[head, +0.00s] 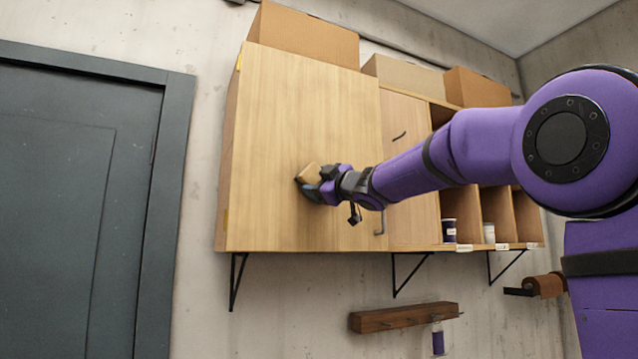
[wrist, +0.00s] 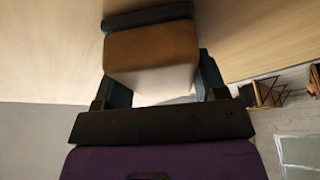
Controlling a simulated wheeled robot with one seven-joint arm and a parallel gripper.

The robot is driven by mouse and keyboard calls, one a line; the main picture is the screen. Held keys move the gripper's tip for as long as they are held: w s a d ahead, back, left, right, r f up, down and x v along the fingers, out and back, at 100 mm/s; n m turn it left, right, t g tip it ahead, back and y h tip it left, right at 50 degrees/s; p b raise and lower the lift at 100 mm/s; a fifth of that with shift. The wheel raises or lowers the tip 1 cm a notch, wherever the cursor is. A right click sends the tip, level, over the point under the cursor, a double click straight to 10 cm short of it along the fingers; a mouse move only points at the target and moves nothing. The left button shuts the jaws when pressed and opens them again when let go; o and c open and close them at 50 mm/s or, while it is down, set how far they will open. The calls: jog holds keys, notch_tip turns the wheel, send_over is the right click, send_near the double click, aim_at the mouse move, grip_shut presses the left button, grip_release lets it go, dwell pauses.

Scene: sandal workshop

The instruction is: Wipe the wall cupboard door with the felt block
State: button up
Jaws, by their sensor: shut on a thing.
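The wall cupboard door (head: 290,120) is a large pale wood panel, and it fills the upper part of the wrist view (wrist: 50,60). My gripper (head: 313,185) is in front of the door's lower right part. In the wrist view my gripper (wrist: 155,78) is shut on the felt block (wrist: 150,52), a tan block with a dark strip along its far edge. The dark strip faces the door and looks close to it or touching; I cannot tell which. The handle (head: 380,222) shows below my arm.
Cardboard boxes (head: 303,34) stand on top of the cupboard. Open cubbies with a dark cup (head: 449,230) and a white cup (head: 489,233) are at right. A wooden peg rail (head: 403,317) hangs below. A dark grey house door (head: 70,210) is at left.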

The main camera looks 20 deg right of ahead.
jog(key=shift+a, duration=5.05)
jog(key=shift+s, duration=0.1)
jog(key=shift+s, duration=2.95)
jog(key=s, duration=0.3)
send_near(305, 171)
notch_tip(305, 171, up, 2)
jog(key=w+a, duration=0.2)
jog(key=shift+w+a, duration=0.1)
jog(key=shift+w, duration=1.35)
jog(key=shift+w+a, duration=0.15)
jog(key=shift+w, duration=1.3)
